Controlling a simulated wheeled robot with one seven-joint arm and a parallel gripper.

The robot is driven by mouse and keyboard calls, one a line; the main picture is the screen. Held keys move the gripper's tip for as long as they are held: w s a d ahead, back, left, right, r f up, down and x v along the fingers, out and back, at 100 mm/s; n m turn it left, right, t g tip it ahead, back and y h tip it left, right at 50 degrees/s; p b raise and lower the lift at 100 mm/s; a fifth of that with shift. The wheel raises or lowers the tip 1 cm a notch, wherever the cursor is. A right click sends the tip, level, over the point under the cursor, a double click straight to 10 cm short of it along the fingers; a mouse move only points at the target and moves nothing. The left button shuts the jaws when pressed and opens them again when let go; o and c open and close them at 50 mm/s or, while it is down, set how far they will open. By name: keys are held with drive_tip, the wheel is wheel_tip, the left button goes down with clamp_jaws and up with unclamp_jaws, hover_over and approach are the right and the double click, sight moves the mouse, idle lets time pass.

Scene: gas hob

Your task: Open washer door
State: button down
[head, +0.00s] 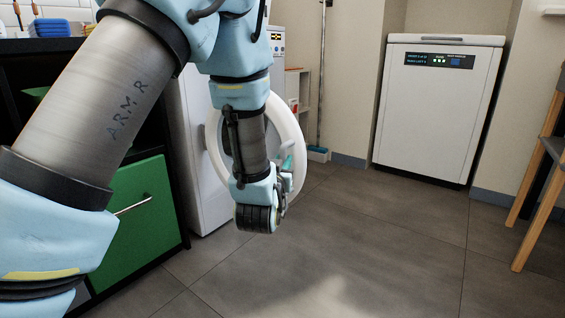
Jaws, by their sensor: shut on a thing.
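The washer (204,140) is a white front-loader on the left, beside the dark counter. Its round door shows as a white ring (292,133) behind my arm, standing out from the washer's front at an angle, so it looks partly open. My gripper (285,165) is at the door's right-hand side, at the rim. The jaws are mostly hidden by my wrist, and the teal tips show against the door. It is shut on the door's edge or handle; which one I cannot tell. The washer's panel shows a little at the top right of my arm.
A green drawer (144,207) with a metal handle is in the dark counter at left. A white chest appliance (438,108) stands against the back wall. A broom (318,153) leans near the wall. A wooden stool (540,190) is at right. The grey floor between is clear.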

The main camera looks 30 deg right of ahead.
drive_tip(key=shift+w+a, duration=0.1)
drive_tip(key=shift+w, duration=0.05)
drive_tip(key=c, duration=0.8)
unclamp_jaws()
drive_tip(key=shift+o, duration=0.2)
drive_tip(key=p+v, duration=0.9)
drive_tip(key=v, duration=0.1)
drive_tip(key=shift+s+a, duration=0.2)
drive_tip(key=shift+s, duration=0.1)
